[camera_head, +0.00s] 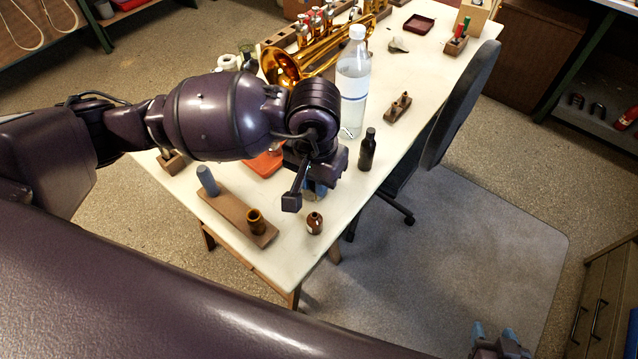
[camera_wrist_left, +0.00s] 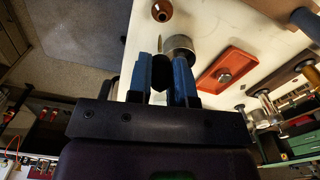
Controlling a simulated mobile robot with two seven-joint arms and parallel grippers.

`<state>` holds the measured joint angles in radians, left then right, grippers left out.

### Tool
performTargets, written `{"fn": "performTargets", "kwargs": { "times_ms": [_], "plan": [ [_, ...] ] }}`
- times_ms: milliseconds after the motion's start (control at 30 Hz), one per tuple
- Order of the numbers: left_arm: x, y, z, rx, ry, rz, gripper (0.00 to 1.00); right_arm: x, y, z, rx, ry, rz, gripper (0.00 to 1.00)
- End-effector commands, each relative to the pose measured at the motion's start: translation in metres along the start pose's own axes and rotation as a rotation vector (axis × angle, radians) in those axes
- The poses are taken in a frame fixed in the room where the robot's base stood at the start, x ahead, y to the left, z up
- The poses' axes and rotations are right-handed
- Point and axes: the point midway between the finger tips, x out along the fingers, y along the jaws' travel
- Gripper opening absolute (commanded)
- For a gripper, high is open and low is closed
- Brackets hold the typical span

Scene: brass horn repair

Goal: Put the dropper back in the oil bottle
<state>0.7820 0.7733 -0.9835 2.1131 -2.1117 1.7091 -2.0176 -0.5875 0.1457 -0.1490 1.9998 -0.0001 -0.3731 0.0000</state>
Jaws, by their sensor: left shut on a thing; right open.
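My left gripper (camera_head: 314,190) is over the near part of the workbench. In the left wrist view its two blue fingers (camera_wrist_left: 162,82) are shut on the black bulb of the dropper (camera_wrist_left: 160,72). A thin tan-looking tip shows beyond the bulb. The small brown oil bottle (camera_head: 314,223) stands upright on the bench close to my left gripper, with its mouth uncovered. It also shows at the top of the left wrist view (camera_wrist_left: 162,10), beyond the dropper tip and apart from it. My right gripper (camera_head: 499,342) is open and empty, low over the floor at the bottom right.
A wooden holder (camera_head: 232,212) bears a blue-grey peg and an amber cup. A dark bottle (camera_head: 367,150) and a clear water bottle (camera_head: 352,85) stand beyond my left gripper. An orange tray (camera_wrist_left: 226,70) and a metal tin (camera_wrist_left: 181,44) are close by. A brass horn (camera_head: 310,55) lies farther back.

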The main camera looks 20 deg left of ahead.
Motion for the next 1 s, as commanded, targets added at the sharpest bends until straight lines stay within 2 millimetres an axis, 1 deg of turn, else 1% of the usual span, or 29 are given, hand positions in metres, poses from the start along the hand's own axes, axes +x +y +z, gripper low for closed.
{"fn": "performTargets", "kwargs": {
  "times_ms": [100, 333, 700, 833, 1000],
  "plan": [
    [0.0, -0.001, 0.0, 0.042, 0.0, 0.0, 0.0, 0.0, -0.001, 0.001, 0.004, -0.001, 0.0, 0.51],
    [0.006, -0.001, 0.001, 0.055, -0.001, 0.001, 0.0, -0.001, -0.004, 0.006, 0.012, -0.009, -0.002, 0.51],
    [0.031, 0.0, 0.001, 0.053, -0.002, 0.001, 0.0, 0.001, -0.003, 0.016, 0.004, -0.025, -0.002, 0.51],
    [0.037, 0.0, 0.001, 0.054, -0.001, 0.001, 0.0, 0.003, -0.002, 0.016, 0.0, -0.023, -0.002, 0.51],
    [0.038, 0.0, 0.0, 0.054, 0.001, 0.0, 0.0, 0.005, -0.002, 0.01, -0.004, -0.011, -0.004, 0.51]
  ]
}}
